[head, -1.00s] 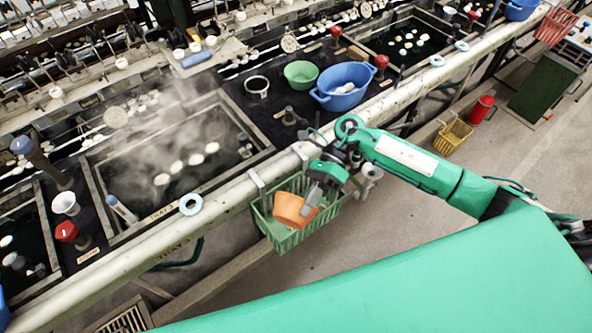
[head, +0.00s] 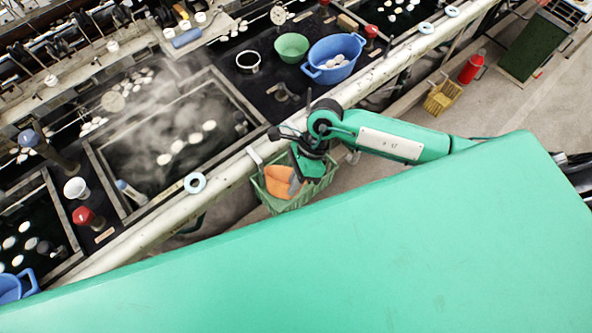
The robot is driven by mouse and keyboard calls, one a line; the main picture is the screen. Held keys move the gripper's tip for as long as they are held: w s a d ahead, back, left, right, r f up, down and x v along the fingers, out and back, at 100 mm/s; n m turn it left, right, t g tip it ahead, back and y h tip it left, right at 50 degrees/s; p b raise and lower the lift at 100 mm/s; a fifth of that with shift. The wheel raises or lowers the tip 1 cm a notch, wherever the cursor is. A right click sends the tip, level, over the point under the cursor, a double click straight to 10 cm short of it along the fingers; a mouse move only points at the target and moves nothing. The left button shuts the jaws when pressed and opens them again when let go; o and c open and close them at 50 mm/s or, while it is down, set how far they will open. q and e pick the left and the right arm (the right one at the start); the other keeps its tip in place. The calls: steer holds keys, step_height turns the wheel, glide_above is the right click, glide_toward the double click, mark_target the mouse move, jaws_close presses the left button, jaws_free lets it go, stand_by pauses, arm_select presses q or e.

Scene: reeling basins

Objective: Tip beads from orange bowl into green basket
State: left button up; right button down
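The green basket (head: 271,204) hangs on the front rail of the basin bench, near the middle of the head view. The orange bowl (head: 279,181) is over the basket and strongly tilted, its side turned towards me. My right gripper (head: 295,182) comes in from the right and is shut on the bowl's edge. My arm and the bowl cover part of the basket's inside. I see no beads; the bowl's inside is hidden. My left gripper is out of view.
A steaming tray (head: 180,140) with white cocoons lies behind the rail (head: 230,171). A green bowl (head: 291,47) and a blue basin (head: 334,58) stand on the bench. A yellow basket (head: 441,98) and a red can (head: 471,68) are on the floor at right.

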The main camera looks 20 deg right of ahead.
steer(key=shift+s+a+r+t+h+p, duration=0.2)
steer(key=shift+s+a+t+h+p, duration=0.2)
steer(key=shift+t+h, duration=0.1)
steer(key=shift+s+r+t+h, duration=0.1)
steer(key=shift+r+t+h, duration=0.05)
steer(key=shift+t+h, duration=0.45)
steer(key=shift+s+a+r+n+t+h+b, duration=0.15)
steer(key=shift+r+t+h, duration=0.1)
steer(key=shift+t+h, duration=0.45)
steer(key=shift+s+a+r+n+t+h+b, duration=0.15)
steer(key=shift+r+t+h, duration=0.15)
steer(key=shift+t+h, duration=0.4)
steer(key=shift+s+a+r+n+t+h, duration=0.2)
steer(key=shift+t+h, duration=0.3)
steer(key=shift+t, duration=0.4)
steer(key=shift+d, duration=0.1)
